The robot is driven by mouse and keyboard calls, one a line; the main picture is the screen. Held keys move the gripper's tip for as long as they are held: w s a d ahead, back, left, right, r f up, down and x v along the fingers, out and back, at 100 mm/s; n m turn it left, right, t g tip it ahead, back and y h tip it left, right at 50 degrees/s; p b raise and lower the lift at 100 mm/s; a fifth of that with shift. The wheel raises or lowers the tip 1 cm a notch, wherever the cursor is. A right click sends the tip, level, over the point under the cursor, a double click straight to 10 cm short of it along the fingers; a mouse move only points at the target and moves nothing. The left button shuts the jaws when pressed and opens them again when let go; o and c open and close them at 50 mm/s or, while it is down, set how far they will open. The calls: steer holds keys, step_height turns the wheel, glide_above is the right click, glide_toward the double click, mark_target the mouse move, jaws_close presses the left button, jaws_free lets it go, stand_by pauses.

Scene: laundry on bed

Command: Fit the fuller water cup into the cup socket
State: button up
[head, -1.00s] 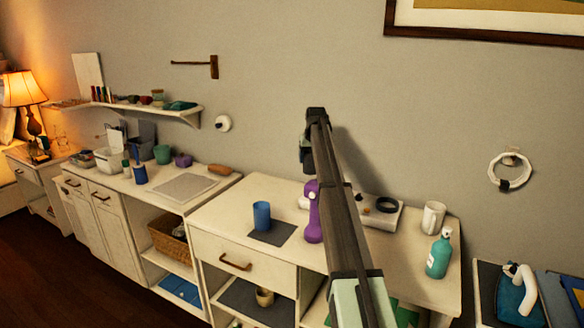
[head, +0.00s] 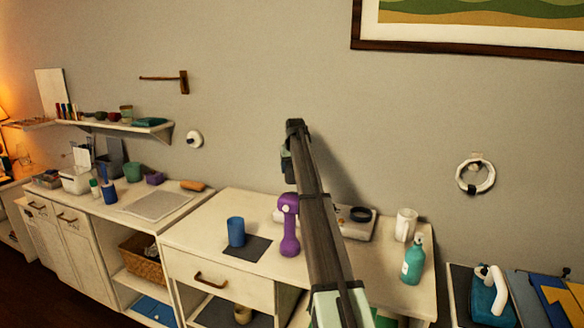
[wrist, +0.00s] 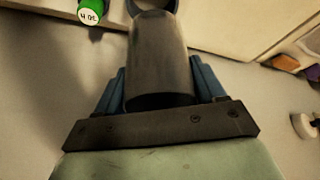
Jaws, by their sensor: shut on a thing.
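My gripper (head: 289,165) is high in front of the wall, above the right-hand cabinet, its jaws mostly hidden by my arm. A second blue cup (head: 236,232) stands upright on a dark mat. A pale board with a dark ring (head: 361,214), apparently the socket, lies at the back of the cabinet. Water levels cannot be seen.
A purple dumbbell (head: 289,225) stands between the blue cup and my arm. A white cup (head: 406,225) and a teal bottle (head: 413,260) stand right of the ring. A wall ring (head: 476,176) hangs further right.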

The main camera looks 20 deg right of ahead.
mark_target(292, 179)
steer(key=shift+f, duration=2.65)
steer(key=shift+f, duration=2.3)
steer(key=o, duration=1.3)
steer(key=shift+d+f, duration=0.1)
steer(key=shift+f, duration=0.05)
steer(key=v, duration=1.4)
